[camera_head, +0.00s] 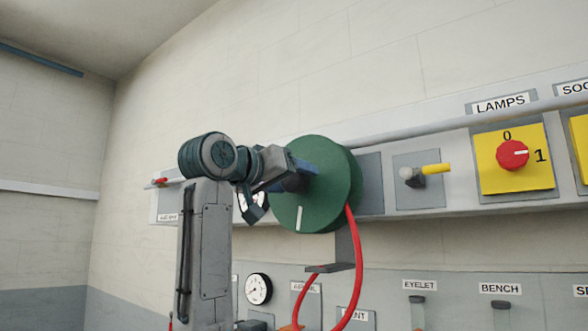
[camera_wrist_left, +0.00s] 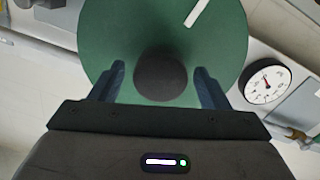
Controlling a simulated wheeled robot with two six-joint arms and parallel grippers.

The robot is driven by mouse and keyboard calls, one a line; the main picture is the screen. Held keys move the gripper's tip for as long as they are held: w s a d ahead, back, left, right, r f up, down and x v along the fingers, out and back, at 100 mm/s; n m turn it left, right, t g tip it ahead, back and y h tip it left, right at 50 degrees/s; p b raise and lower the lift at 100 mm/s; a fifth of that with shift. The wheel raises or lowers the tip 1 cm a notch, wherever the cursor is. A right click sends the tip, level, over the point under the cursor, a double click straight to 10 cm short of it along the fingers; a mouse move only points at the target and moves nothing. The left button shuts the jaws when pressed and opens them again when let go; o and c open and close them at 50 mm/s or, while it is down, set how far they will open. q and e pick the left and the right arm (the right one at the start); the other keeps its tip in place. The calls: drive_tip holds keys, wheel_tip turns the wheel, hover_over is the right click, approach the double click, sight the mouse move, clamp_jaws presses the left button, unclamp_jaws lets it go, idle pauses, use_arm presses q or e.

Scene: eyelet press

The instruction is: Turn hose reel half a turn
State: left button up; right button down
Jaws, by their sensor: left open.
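The hose reel (camera_head: 335,187) is a green disc on the wall panel with a white mark near its lower edge in the head view. A red hose (camera_head: 354,270) hangs from its right side. In the left wrist view the reel's green face (camera_wrist_left: 225,45) fills the top, with the white mark at upper right. A dark round knob (camera_wrist_left: 161,75) stands out from the face. My left gripper (camera_wrist_left: 161,82) is open, with one finger on each side of the knob and a gap visible on both sides. In the head view my left gripper (camera_head: 290,184) covers part of the reel. My right gripper is not in view.
A pressure gauge (camera_head: 258,289) is below left. A grey bracket (camera_head: 345,250) is under the reel. Bare wall lies above.

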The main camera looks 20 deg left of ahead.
use_arm(q)
drive_tip(key=shift+w+d, duration=0.2)
drive_tip(key=shift+w, duration=0.35)
drive_tip(key=c, duration=1.4)
drive_tip(key=shift+f+n+b, duration=0.15)
drive_tip(key=shift+n+b, duration=0.15)
drive_tip(key=shift+b, duration=0.05)
drive_tip(key=shift+n+b, duration=0.4)
drive_tip(key=shift+n, duration=0.3)
drive_tip(key=o, duration=1.4)
